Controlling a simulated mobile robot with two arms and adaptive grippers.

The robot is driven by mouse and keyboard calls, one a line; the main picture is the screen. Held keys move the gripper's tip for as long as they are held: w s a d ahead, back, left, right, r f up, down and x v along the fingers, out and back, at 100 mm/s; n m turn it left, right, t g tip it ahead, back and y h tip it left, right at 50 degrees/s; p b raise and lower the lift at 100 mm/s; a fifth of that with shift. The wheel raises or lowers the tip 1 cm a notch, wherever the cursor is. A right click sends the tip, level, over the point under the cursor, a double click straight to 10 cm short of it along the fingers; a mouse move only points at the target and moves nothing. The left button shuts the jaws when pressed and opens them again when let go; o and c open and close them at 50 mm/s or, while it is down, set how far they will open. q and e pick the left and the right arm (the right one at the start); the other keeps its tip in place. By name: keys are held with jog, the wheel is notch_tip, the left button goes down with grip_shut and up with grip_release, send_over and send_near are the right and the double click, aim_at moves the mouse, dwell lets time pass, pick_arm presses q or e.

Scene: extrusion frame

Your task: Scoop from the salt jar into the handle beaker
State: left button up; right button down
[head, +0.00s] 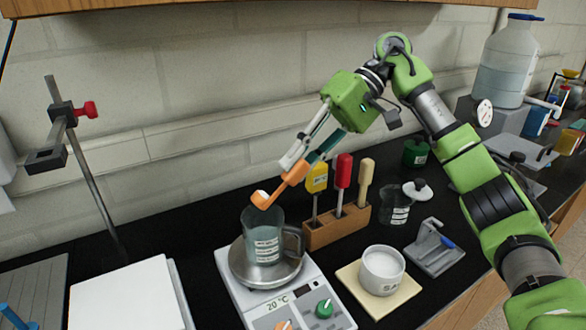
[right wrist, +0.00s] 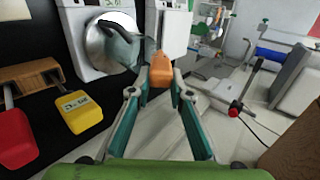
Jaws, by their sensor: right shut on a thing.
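My right gripper (head: 306,160) is shut on the handle of an orange scoop (head: 284,188); the scoop also shows between its fingers in the right wrist view (right wrist: 161,70). White material shows in the scoop's bowl, which hangs just above the handle beaker, apart from its rim. The grey, see-through handle beaker (head: 264,242) stands upright on the round pan of a balance, its handle to the right; its contents are unclear. The salt jar (head: 382,272), white and open with a partly readable label, stands on a tan mat at the lower right. My left gripper is not in view.
A wooden rack (head: 337,228) with yellow, red and cream-handled tools stands right behind the beaker. A small beaker (head: 396,208) and a grey stand (head: 434,250) are farther right. A clamp stand (head: 85,170) is at left.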

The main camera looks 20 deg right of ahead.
jog(key=shift+w+d+f+y+b, duration=0.1)
jog(key=shift+d+f+y+b, duration=0.25)
jog(key=shift+f+y+b, duration=0.25)
jog(key=f+y+b, duration=0.1)
jog(key=b, duration=0.1)
jog(key=d+f+y+b, duration=0.1)
jog(key=y+b, duration=0.1)
jog(key=b, duration=0.1)
jog(key=shift+w+g+b, duration=0.1)
jog(key=shift+g+b, duration=0.2)
jog(key=shift+g, duration=0.1)
jog(key=shift+d+f+y+b, duration=0.3)
jog(key=shift+y+b, duration=0.5)
jog(key=shift+b, duration=0.7)
jog(key=shift+a, duration=0.1)
